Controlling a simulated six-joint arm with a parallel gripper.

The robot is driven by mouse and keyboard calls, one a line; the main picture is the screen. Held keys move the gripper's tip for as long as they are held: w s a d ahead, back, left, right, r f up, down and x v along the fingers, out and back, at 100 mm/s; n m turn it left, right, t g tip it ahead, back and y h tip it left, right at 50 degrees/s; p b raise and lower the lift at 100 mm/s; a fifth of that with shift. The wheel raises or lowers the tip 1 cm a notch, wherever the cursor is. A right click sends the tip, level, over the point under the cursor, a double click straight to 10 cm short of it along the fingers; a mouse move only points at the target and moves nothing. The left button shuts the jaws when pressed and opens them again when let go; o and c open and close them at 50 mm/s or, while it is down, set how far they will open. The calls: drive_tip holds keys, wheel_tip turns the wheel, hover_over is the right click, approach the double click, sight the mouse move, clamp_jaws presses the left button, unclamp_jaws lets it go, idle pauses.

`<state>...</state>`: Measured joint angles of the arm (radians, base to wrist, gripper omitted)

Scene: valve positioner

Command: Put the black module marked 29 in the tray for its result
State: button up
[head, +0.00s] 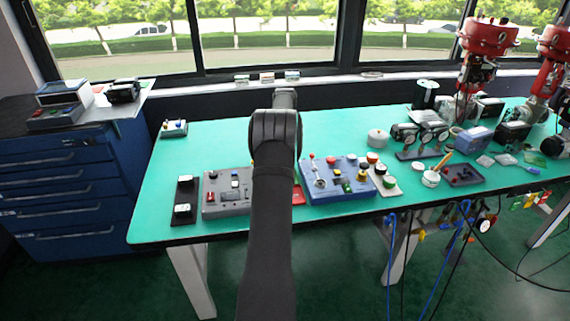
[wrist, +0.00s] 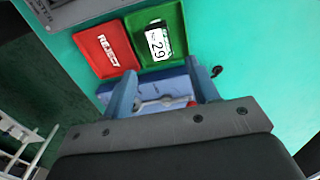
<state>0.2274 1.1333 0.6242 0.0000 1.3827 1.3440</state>
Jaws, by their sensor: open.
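The black module marked 29 (wrist: 157,42) lies in the green tray (wrist: 173,22), its white label facing up, in the wrist view. The red tray marked REJECT (wrist: 92,41) is directly left of the green tray. A sliver of the red tray shows beside my arm in the head view (head: 298,197). My gripper (wrist: 161,70) is open and empty, its two blue fingers apart at the near side of the trays, clear of the module.
A blue control panel (head: 322,181) with knobs stands right of my arm, and a grey panel (head: 215,200) stands left. A black holder (head: 185,196) with white-labelled modules is at the bench's left. The green bench top (head: 215,143) is mostly clear behind the panels.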

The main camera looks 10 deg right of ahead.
wheel_tip(320, 180, up, 2)
drive_tip(key=shift+r, duration=0.2)
drive_tip(key=shift+f, duration=4.3)
